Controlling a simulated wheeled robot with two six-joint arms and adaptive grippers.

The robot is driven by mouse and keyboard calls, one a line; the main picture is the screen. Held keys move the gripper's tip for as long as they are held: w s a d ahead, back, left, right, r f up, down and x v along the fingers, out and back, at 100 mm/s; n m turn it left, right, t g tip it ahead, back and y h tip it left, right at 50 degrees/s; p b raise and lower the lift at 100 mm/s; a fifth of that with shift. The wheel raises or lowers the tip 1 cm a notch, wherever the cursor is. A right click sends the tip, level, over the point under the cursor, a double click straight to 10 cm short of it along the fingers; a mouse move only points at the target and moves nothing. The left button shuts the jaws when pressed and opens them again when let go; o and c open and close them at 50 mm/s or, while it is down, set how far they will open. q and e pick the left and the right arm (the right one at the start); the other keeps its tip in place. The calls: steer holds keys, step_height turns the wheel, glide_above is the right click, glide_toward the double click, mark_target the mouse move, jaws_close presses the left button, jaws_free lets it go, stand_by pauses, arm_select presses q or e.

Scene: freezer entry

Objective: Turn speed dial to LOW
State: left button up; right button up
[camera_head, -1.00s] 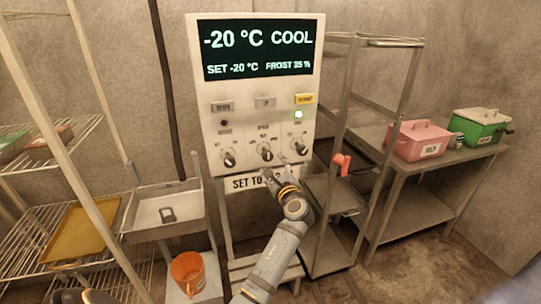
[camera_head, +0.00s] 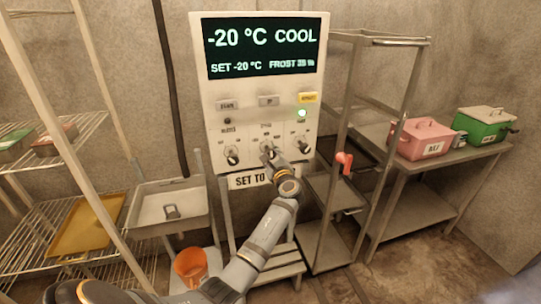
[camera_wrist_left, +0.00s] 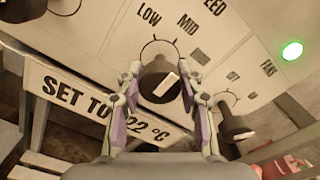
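The control panel (camera_head: 262,50) stands at the back centre with a row of three dials under its display. The speed dial (camera_wrist_left: 158,84) is the middle one, a black knob with a white mark; in the head view my gripper largely covers it. In the wrist view the words LOW and MID show above it, and the white mark slants up and right, not toward LOW. My left gripper (camera_head: 273,157) is at this dial. In the wrist view its fingers (camera_wrist_left: 159,80) are apart, one on each side of the knob; I cannot tell whether they touch it.
The left dial (camera_head: 232,156) and right dial (camera_head: 303,145) sit close on either side. A "SET TO" sign (camera_head: 248,181) hangs below. A metal rack (camera_head: 335,210) with a red handle (camera_head: 345,160) stands right.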

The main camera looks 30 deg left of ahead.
arm_select(q)
steer(key=c, duration=0.3)
steer(key=shift+f, duration=0.1)
steer(key=n+b, duration=0.2)
steer(key=shift+f+b, duration=0.15)
steer(key=shift+b, duration=0.15)
steer(key=n+b, duration=0.4)
steer(key=shift+n, duration=0.3)
steer(key=shift+n+b, duration=1)
steer(key=shift+n, duration=0.2)
steer(key=shift+n+b, duration=0.35)
steer(key=shift+n, duration=0.15)
steer(key=shift+r, duration=0.2)
